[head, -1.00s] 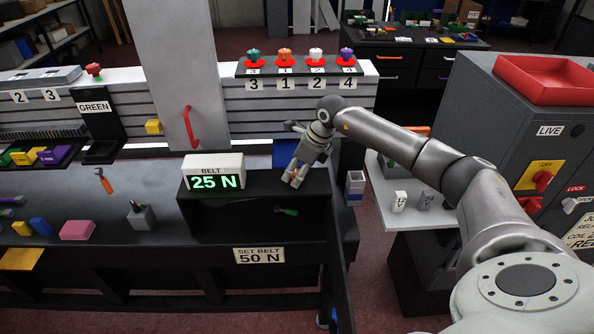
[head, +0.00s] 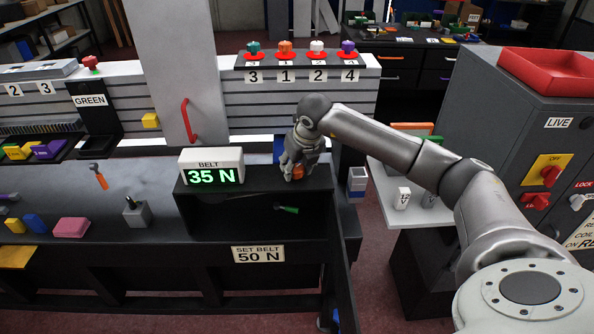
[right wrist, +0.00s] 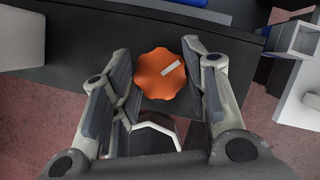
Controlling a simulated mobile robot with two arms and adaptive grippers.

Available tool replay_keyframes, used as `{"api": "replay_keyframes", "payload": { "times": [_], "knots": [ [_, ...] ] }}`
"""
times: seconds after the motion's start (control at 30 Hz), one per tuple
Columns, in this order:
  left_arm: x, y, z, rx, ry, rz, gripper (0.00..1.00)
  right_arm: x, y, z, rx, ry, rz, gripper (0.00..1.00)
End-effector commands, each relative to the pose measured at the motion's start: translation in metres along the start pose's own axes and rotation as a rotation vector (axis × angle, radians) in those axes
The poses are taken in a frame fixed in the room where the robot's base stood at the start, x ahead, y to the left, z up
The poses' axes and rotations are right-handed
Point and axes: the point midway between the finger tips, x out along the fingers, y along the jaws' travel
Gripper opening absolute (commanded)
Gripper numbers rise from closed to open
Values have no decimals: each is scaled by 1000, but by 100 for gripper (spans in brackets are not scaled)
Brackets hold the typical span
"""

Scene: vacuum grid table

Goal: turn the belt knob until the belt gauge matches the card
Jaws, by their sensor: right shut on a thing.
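The belt gauge (head: 211,166) is a white box with a green display that reads 35 N in the head view. The card (head: 258,254) on the bench front below it reads SET BELT 50 N. The belt knob (right wrist: 162,74) is orange and scalloped with a white mark pointing to the upper right in the right wrist view. It also shows in part under the fingers in the head view (head: 298,173). My right gripper (head: 294,172) is shut on the knob, with a finger on either side of it in the right wrist view (right wrist: 163,80). My left gripper is not in view.
The knob sits on a dark shelf box (head: 240,200) right of the gauge. A green-handled tool (head: 287,209) lies inside that box. Several colored knobs (head: 300,49) stand on the back ledge. A grey cabinet (head: 490,125) stands at the right.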

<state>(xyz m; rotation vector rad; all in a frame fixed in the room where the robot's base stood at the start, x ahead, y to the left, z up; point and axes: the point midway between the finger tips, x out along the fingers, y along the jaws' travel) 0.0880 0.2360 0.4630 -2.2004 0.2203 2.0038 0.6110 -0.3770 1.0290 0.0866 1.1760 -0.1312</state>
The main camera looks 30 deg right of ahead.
Motion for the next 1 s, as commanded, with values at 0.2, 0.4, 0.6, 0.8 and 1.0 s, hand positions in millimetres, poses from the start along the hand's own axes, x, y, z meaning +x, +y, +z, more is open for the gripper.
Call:
{"api": "replay_keyframes", "payload": {
  "times": [0.2, 0.4, 0.6, 0.8, 1.0],
  "knots": [
    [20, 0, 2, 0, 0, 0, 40, 2, 2, 1, 189, -6, -77, 18],
    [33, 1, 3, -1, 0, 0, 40, 2, 3, 1, 365, -5, -149, 18],
    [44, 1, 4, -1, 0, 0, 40, 1, 3, 2, 542, -5, -222, 18],
    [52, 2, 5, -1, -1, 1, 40, 1, 4, 3, 701, -5, -286, 18],
    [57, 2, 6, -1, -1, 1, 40, 0, 4, 3, 825, -4, -338, 18]
  ]
}}
